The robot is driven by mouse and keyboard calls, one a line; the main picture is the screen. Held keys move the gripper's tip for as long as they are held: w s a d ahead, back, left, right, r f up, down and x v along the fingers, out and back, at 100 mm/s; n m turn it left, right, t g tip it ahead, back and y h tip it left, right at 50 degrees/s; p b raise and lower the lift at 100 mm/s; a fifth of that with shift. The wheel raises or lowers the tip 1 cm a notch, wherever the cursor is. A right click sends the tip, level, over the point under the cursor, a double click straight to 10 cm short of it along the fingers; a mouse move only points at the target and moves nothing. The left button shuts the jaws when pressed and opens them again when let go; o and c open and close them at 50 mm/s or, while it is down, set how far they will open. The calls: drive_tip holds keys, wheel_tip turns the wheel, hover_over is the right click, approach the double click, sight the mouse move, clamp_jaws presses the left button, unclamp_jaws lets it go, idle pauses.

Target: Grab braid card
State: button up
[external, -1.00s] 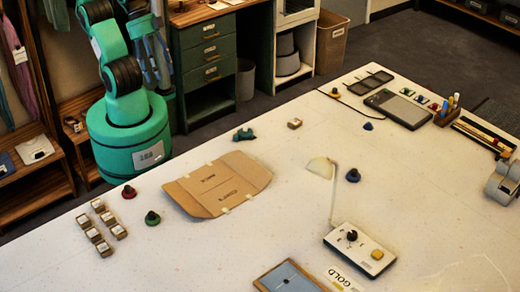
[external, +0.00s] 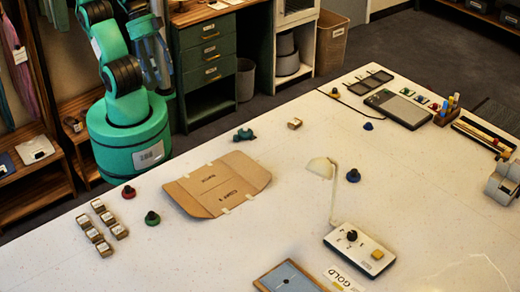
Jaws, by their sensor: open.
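No thing can be clearly told as the braid card, as the small labels are too blurred to read. Small tan blocks with pale tops (external: 104,231) stand in a cluster at the table's left edge. A single small tan piece (external: 294,124) lies near the back edge. A flat brown cardboard piece (external: 217,184) with dark print lies between them. My gripper (external: 160,78) hangs beside my arm at the upper left, off the table and apart from all of these. It is open, small and partly hidden.
The white table (external: 420,205) has wide bare areas. Red (external: 129,192), green (external: 152,218) and blue (external: 353,175) knobbed pieces stand on it. A lamp (external: 322,168) rises near a control box (external: 359,249). A green drawer cabinet (external: 210,70) stands behind.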

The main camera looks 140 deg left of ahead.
drive_tip(key=shift+o, duration=0.5)
drive_tip(key=w+a+f+g+y+p, duration=0.1)
drive_tip(key=w+a+f+g, duration=0.1)
drive_tip(key=w+a, duration=0.75)
drive_tip(key=w+a+f+g+p, duration=0.15)
drive_tip(key=w+a, duration=0.45)
drive_tip(key=a, duration=0.6)
drive_tip(key=s+a+f, duration=0.1)
drive_tip(key=a+f, duration=0.5)
drive_tip(key=a, duration=0.3)
drive_tip(key=s+a+f+g+p, duration=0.1)
drive_tip(key=a+f, duration=0.5)
drive_tip(key=a, duration=0.4)
drive_tip(key=s+a+f+n+g+h, duration=0.1)
drive_tip(key=a+f, duration=0.5)
drive_tip(key=a, duration=0.3)
drive_tip(key=shift+s+a+f, duration=0.15)
drive_tip(key=shift+s+a, duration=0.1)
drive_tip(key=shift+s, duration=0.05)
drive_tip(key=shift+f, duration=0.1)
